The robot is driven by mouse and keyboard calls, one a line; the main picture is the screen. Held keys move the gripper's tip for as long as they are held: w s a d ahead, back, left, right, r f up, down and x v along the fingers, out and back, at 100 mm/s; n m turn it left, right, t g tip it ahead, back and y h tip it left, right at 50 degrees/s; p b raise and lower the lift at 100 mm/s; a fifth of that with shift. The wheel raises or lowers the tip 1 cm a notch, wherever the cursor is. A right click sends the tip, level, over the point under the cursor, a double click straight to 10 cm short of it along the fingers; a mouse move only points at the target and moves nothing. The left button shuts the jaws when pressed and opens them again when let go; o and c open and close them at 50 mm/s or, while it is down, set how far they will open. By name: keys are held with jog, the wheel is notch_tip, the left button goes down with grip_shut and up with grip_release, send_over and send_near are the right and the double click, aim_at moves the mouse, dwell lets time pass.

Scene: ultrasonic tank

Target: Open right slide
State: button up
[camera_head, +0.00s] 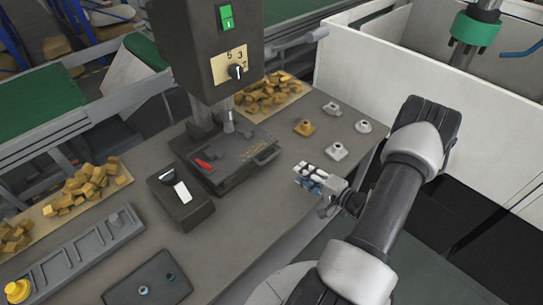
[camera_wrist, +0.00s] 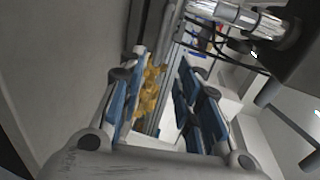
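Below a dark machine head (camera_head: 213,45) sits a flat dark fixture (camera_head: 228,165) with a red lever (camera_head: 203,164) and yellow markings. A bar-like handle (camera_head: 266,156) runs along its right side. I take this to be the slide area, but cannot tell which part is the right slide. My gripper (camera_head: 312,179) is to the right of the fixture, apart from the handle, over the table's right edge. In the wrist view its two blue-padded fingers (camera_wrist: 160,85) stand apart with nothing held between them. The fixture is not clearly visible in the wrist view.
Several small metal and brass parts (camera_head: 305,128) stand on the table behind my gripper. A tray of brass pieces (camera_head: 268,95) lies behind the fixture. A black box with a white switch (camera_head: 181,197) stands to its left. White panels (camera_head: 430,85) enclose the right side.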

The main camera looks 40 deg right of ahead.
aim_at(272, 157)
jog(key=b+x, duration=0.1)
jog(key=x, duration=0.7)
jog(key=b+x, duration=0.1)
jog(key=x, duration=0.7)
jog(key=shift+a, duration=0.2)
jog(key=shift+s, duration=0.1)
jog(key=shift+c, duration=0.5)
grip_shut()
